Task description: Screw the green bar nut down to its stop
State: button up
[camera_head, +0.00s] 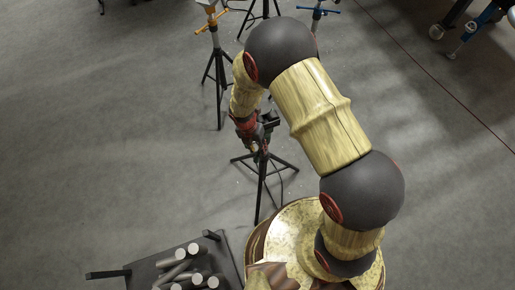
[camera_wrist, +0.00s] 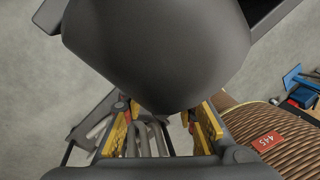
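The green bar nut cannot be made out in either view. In the head view my gripper (camera_head: 257,132) is small and dark at the end of my arm, by the top of a black tripod stand (camera_head: 262,185). Whether it touches the stand cannot be told. The stand's top is largely hidden by the gripper and arm. In the wrist view the two yellow-padded fingers (camera_wrist: 163,132) are well apart, with no held thing visible between them. Grey rods show through the gap in the background. A large dark grey rounded shape covers the upper middle of that view.
A tripod stand with an orange bar (camera_head: 211,20) stands behind, left of my arm. A blue-barred stand (camera_head: 318,14) is at the top. A dark tray (camera_head: 228,262) with several grey rods (camera_head: 187,262) lies front left.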

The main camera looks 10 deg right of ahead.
notch_tip(320, 180, up, 11)
jog(key=a, duration=0.2)
jog(key=shift+w+r, duration=0.15)
jog(key=shift+w, duration=0.3)
jog(key=shift+a, duration=0.1)
jog(key=shift+c, duration=0.5)
